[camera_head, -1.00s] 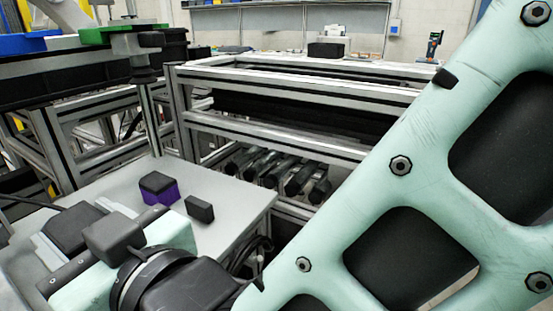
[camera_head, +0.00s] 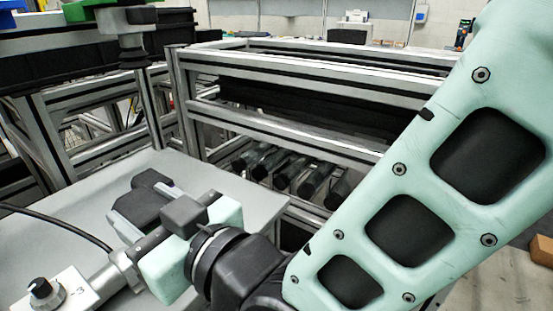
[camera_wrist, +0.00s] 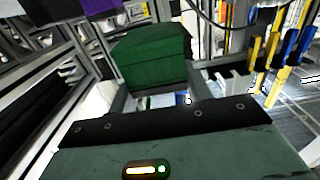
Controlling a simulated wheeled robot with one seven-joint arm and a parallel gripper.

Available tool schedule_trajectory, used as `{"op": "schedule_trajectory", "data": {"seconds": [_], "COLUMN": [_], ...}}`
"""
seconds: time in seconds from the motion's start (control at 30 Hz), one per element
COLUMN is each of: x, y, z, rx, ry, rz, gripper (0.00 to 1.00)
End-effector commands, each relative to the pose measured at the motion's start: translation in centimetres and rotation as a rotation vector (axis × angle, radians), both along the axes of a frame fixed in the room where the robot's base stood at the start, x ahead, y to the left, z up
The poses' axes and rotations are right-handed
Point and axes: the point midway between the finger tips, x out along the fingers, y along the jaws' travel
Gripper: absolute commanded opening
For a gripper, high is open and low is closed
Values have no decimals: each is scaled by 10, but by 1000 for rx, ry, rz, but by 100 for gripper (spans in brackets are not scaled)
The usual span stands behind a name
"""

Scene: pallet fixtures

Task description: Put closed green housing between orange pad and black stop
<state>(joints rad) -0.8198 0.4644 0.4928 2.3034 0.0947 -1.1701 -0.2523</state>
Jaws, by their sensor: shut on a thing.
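The closed green housing (camera_wrist: 150,55) is a boxy dark-green block in the wrist view, held tilted in front of my gripper (camera_wrist: 153,68). My gripper is shut on it, with pale grey fingers at its sides. In the head view my gripper (camera_head: 146,202) is over the light grey table, and the housing's green is not distinguishable there. A purple block (camera_wrist: 101,6) with black surfaces beside it is cut by the top edge of the wrist view. I see no orange pad. I cannot tell which black part is the stop, nor whether the housing touches anything.
The light grey tabletop (camera_head: 245,197) has clear room right of my gripper. A metal-profile frame (camera_head: 290,133) with black rollers stands just behind the table. A black cable (camera_head: 60,222) runs at left. A dark conveyor-like fixture with a green part (camera_head: 85,10) is at upper left.

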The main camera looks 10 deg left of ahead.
Motion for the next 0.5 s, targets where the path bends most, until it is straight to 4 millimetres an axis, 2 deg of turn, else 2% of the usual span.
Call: {"op": "schedule_trajectory", "data": {"seconds": [0.03,0.5], "x": [15,122], "y": [-6,-51], "z": [2,2], "rx": [-1,-1], "ry": [-1,0], "rz": [-8,-5], "gripper": [23,23]}}
